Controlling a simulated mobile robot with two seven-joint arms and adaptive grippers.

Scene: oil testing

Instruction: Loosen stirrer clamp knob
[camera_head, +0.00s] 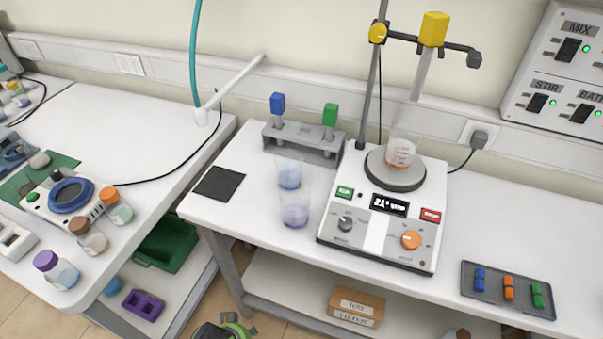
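A round yellow knob (377,32) sits on the clamp at the upright rod (370,90) behind the hotplate. The dark horizontal clamp arm (455,48) runs right from it. It carries a yellow block (434,28) with a grey shaft (421,75) hanging below. The white hotplate stirrer (375,245) stands under the clamp. A glass beaker (400,153) with reddish liquid stands on its round plate. The shaft's lower end is above and beside the beaker. Neither of my grippers can be made out in the view.
Two beakers (290,175) (295,209) and a rack (300,142) with blue and green-topped items stand left of the hotplate. A dark tray (508,290) with small coloured pieces lies right. A teal hose (194,50) hangs at the left.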

